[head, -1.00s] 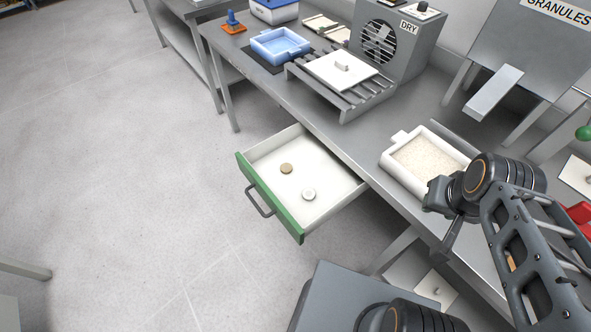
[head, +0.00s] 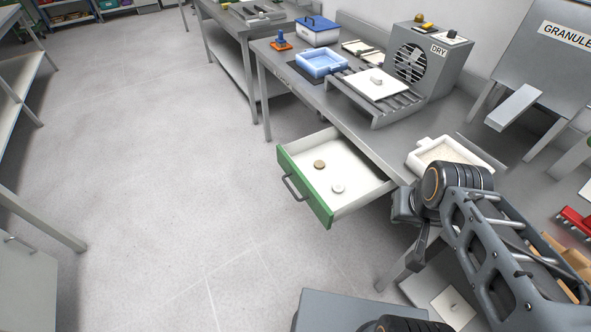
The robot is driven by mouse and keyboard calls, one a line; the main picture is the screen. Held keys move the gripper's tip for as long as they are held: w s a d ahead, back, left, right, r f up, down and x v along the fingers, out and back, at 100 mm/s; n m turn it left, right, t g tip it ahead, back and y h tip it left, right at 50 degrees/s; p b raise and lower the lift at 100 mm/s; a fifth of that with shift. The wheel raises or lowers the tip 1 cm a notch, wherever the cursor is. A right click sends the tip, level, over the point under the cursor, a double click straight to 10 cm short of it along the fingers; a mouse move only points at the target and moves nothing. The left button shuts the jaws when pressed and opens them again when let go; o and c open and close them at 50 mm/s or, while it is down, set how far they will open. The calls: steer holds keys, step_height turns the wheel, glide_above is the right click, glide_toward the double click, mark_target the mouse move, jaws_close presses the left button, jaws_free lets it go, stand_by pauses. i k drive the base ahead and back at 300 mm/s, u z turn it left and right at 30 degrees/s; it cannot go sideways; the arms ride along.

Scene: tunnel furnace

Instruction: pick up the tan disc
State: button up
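The tan disc (head: 319,165) lies flat in the open white drawer (head: 352,172), towards its green front. A white disc (head: 338,188) lies in the same drawer, a little nearer to me. My gripper (head: 422,245) hangs to the right of the drawer, by the bench edge, apart from both discs. Its fingers are small and seen from the side, so I cannot tell whether it is open or shut.
The drawer's green front (head: 306,187) with its dark handle sticks out over clear floor. The bench (head: 400,143) above holds a granule tray (head: 470,150), a slatted rack with a white lid (head: 378,86), a blue tray (head: 322,62) and a dryer box (head: 432,60).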

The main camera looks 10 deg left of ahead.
mark_target(319, 165)
steer(key=u, duration=1.75)
steer(key=k, duration=0.7)
steer(key=z, duration=0.95)
steer(key=i, duration=1)
steer(key=u, duration=1.75)
steer(key=i, duration=1.7)
steer(key=z, duration=0.1)
